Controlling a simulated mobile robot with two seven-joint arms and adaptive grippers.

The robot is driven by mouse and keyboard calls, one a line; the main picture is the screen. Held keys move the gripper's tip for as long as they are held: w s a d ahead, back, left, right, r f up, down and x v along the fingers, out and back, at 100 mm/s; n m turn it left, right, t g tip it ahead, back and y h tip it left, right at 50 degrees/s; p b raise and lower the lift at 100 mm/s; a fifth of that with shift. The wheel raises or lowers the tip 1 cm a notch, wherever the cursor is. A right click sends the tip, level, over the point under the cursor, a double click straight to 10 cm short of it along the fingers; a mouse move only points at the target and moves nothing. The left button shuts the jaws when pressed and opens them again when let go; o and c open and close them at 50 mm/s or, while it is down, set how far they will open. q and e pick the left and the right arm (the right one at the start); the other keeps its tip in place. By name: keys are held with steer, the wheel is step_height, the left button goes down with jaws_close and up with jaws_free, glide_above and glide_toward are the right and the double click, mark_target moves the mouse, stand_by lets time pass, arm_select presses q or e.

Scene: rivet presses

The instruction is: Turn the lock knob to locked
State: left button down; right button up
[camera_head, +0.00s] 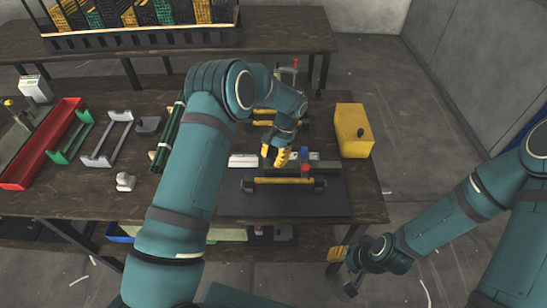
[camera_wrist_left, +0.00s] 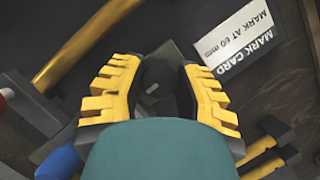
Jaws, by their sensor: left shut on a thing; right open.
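My left gripper (camera_head: 276,156) reaches down over the fixture on the bench, with its yellow fingers pointing at the table. In the left wrist view the left gripper (camera_wrist_left: 160,95) has its ridged yellow fingers on both sides of a dark rounded knob (camera_wrist_left: 158,74), shut on it. The knob's lower part and any lock marks are hidden by the fingers and the wrist. In the head view the knob is hidden behind the gripper. My right gripper (camera_head: 347,270) is open and empty, low beyond the bench's front right edge.
A red-and-blue upright part (camera_head: 304,162) stands just right of the left gripper. A yellow-barred handle (camera_head: 285,181) lies in front. A yellow box (camera_head: 353,130) stands at right. A printed mark card (camera_wrist_left: 245,47) lies beside the knob. A red tray (camera_head: 42,145) is far left.

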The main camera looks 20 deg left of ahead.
arm_select(q)
steer(key=shift+s+f, duration=0.1)
steer(key=c, duration=0.6)
jaws_free()
steer(key=v, duration=1.2)
